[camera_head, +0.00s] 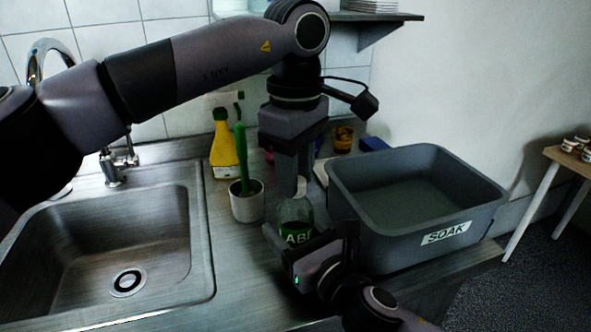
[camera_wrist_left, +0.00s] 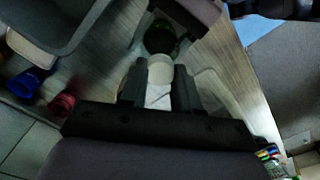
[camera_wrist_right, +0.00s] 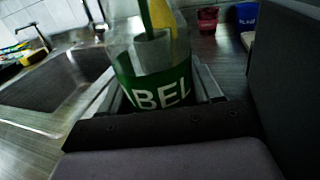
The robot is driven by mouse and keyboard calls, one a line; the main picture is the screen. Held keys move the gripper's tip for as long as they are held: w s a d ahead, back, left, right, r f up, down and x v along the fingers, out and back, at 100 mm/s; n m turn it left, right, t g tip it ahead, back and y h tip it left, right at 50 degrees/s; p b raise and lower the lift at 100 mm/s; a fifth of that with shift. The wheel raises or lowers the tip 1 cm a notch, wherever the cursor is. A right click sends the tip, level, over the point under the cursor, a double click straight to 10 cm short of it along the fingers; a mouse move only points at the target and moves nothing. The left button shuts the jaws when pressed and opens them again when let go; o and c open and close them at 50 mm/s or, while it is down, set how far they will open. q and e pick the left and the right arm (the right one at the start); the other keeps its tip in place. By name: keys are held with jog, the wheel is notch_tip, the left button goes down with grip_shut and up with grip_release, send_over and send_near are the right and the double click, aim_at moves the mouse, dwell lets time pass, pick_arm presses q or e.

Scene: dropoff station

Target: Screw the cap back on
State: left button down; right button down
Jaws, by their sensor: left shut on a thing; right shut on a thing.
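My left gripper (camera_head: 297,180) points down from above, shut on the white cap (camera_head: 301,186) at the bottle's top. In the left wrist view the pale cap (camera_wrist_left: 160,70) lies between the fingertips, in line with the dark green bottle (camera_wrist_left: 160,38). I cannot tell whether the cap is seated on the neck; the fingers hide the join.
A white cup (camera_head: 247,204) with a green brush stands left of the bottle, a yellow bottle (camera_head: 224,150) behind it. The sink (camera_head: 130,250) is at left. The grey SOAK tub (camera_head: 420,235) is close at right. A shelf (camera_head: 375,18) hangs above.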

pick_arm(q)
jog(key=c, duration=0.7)
grip_release()
jog(key=shift+c, duration=0.2)
notch_tip(320, 180, up, 12)
pick_arm(e)
jog(key=shift+c, duration=0.7)
grip_release()
jog(key=shift+s, duration=0.1)
